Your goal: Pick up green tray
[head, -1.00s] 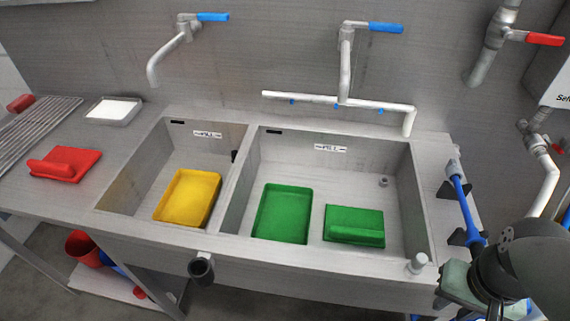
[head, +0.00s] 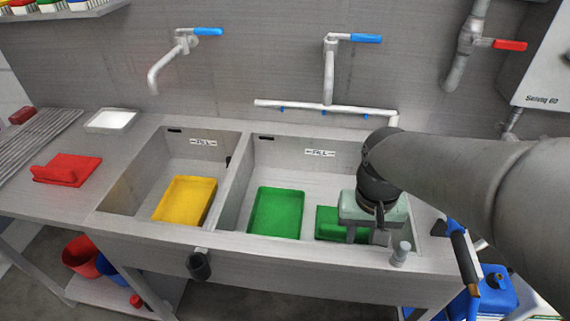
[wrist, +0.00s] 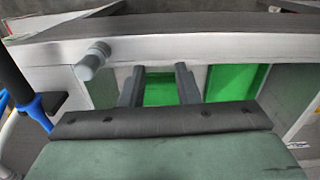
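The green tray (head: 276,212) is a shallow rimmed rectangle lying in the right basin, left of my gripper. A second green piece (head: 328,222), flat with a raised bar along its front, lies to its right, partly hidden by my gripper. My gripper (head: 365,237) is open above this second piece, fingers pointing down. In the wrist view, green surface (wrist: 160,92) shows between the two spread fingers, and another green patch, apparently the tray (wrist: 232,82), shows to their right. I cannot tell whether the fingers touch anything.
The basin's front rim and a grey knob (head: 401,253) are close to my gripper. A divider separates the left basin, which holds a yellow tray (head: 186,200). A white pipe (head: 325,107) runs above the back. A red piece (head: 67,169) lies on the left counter.

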